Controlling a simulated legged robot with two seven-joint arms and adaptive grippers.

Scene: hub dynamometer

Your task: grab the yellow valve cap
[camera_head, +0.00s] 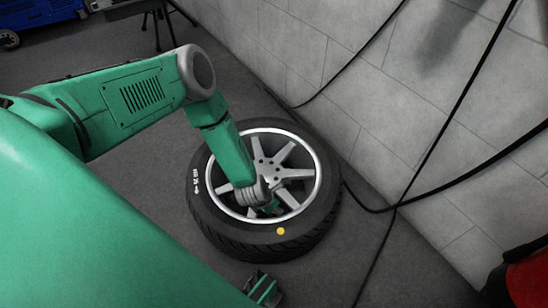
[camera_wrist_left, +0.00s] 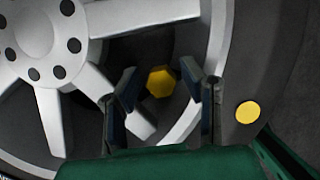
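The yellow valve cap (camera_wrist_left: 160,82) looks six-sided in the left wrist view. It sits in a gap between two wheel spokes, near the rim. My left gripper (camera_wrist_left: 168,90) is open, with one finger on each side of the cap and a visible gap on both sides. In the head view, my left gripper (camera_head: 269,208) reaches down over the wheel (camera_head: 279,172) and hides the cap. My right gripper (camera_head: 265,289) shows only in part at the bottom edge, apart from the tyre; its opening is unclear.
A round yellow dot (camera_head: 281,231) lies flat on the tyre sidewall and also shows in the wrist view (camera_wrist_left: 248,112). The tyre (camera_head: 235,235) lies on the grey floor beside a block wall (camera_head: 390,90). Black cables (camera_head: 430,155) run along the wall. A red object (camera_head: 528,278) stands at lower right.

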